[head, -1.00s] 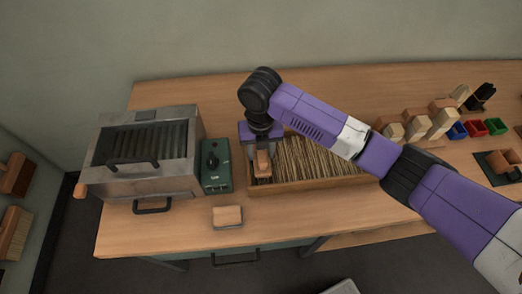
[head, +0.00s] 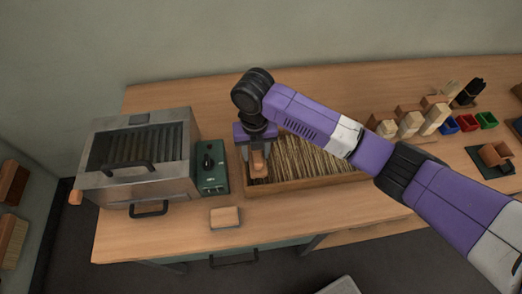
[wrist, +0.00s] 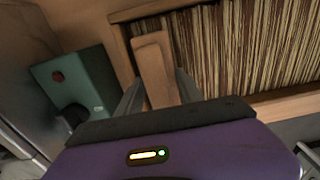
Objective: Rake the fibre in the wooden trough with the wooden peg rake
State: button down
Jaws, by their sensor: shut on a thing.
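The wooden trough (head: 310,184) stands on the bench and is filled with straw-coloured fibre (head: 303,157) lying in long strands. My gripper (head: 258,166) is at the trough's left end, pointing down. It is shut on the wooden peg rake (head: 258,160), of which a plain wooden block shows. In the wrist view the rake (wrist: 153,68) sits between the two fingers and reaches over the trough's edge onto the left side of the fibre (wrist: 230,50). The rake's pegs are hidden, so I cannot tell how deep they sit.
A green control box (head: 212,168) stands close left of the trough, beside a metal oven-like box (head: 140,160). A small wooden block (head: 225,217) lies in front. Wooden blocks (head: 410,122) and coloured bins (head: 468,123) stand to the right. The bench front is mostly clear.

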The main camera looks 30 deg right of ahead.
jog(key=shift+a+r, duration=0.1)
jog(key=shift+a, duration=0.1)
notch_tip(320, 180, up, 2)
jog(key=shift+w+a+r+p, duration=0.1)
jog(key=shift+p, duration=0.75)
notch_tip(320, 180, up, 7)
jog(key=p, duration=0.5)
jog(key=shift+f, duration=0.2)
jog(key=shift+d, duration=0.25)
